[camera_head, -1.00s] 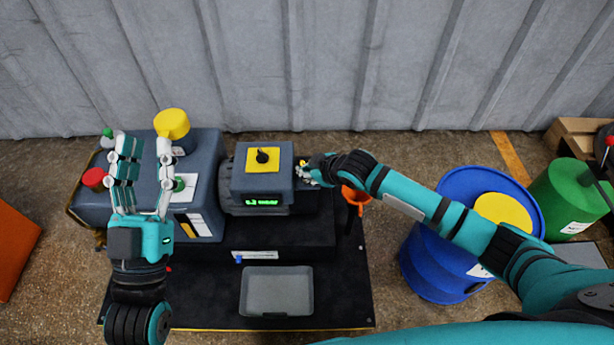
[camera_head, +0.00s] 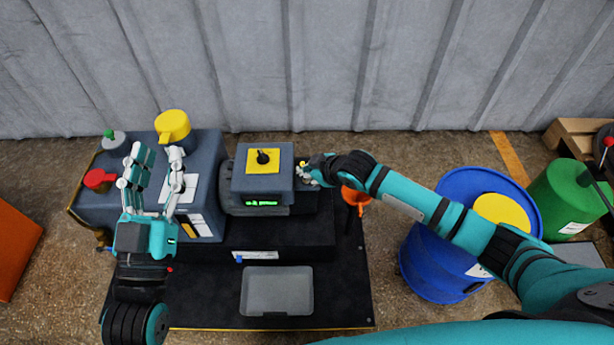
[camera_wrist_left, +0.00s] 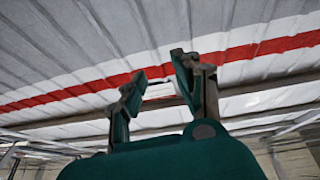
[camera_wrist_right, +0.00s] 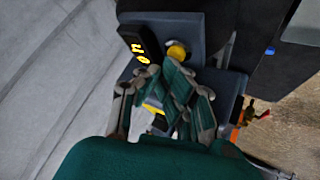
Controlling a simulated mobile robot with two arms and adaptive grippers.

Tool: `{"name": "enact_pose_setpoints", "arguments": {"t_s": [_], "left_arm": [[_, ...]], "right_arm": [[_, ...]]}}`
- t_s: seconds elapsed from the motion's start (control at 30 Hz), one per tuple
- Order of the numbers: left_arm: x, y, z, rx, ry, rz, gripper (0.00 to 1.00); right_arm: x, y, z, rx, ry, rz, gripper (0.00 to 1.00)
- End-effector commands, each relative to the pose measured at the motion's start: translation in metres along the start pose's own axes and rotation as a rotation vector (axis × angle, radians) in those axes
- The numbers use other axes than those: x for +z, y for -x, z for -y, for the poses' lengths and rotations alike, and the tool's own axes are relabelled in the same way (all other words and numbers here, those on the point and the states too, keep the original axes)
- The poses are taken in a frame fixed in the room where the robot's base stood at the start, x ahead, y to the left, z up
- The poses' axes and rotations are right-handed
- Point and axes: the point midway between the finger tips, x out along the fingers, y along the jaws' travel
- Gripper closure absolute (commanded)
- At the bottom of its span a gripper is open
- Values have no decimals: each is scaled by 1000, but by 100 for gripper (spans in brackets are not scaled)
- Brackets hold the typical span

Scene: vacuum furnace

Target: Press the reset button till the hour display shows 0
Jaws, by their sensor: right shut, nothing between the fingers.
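The pump unit has a box (camera_head: 263,180) with a small green lit display (camera_head: 262,203) on its front; its text is too small to read. In the right wrist view, a dark panel (camera_wrist_right: 140,42) shows yellow characters, turned sideways and not clearly readable. Beside it is a round yellow button (camera_wrist_right: 177,50). My right gripper (camera_head: 305,172) is shut and empty at the box's right side. Its fingertips are close to the yellow button in the right wrist view; contact cannot be told. My left gripper (camera_head: 155,155) is open and empty, above the left part of the machine.
A red knob (camera_head: 98,179), a green-topped knob (camera_head: 112,138) and a yellow cap (camera_head: 172,126) stand on the machine's left part. A grey tray (camera_head: 277,291) lies in front. An orange funnel (camera_head: 356,197) and blue drum (camera_head: 432,268) stand to the right.

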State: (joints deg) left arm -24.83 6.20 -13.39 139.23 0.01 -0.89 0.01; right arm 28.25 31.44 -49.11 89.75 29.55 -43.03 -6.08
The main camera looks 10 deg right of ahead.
Motion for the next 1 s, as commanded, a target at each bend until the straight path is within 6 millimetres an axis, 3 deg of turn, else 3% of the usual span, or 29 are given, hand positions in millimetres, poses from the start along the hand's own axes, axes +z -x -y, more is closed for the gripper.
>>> {"name": "enact_pose_setpoints", "arguments": {"t_s": [1.0], "left_arm": [[54, 13, 8, -18, -9, 325, 68]], "right_arm": [[-7, 7, -3, 0, 0, -1, 100]]}}
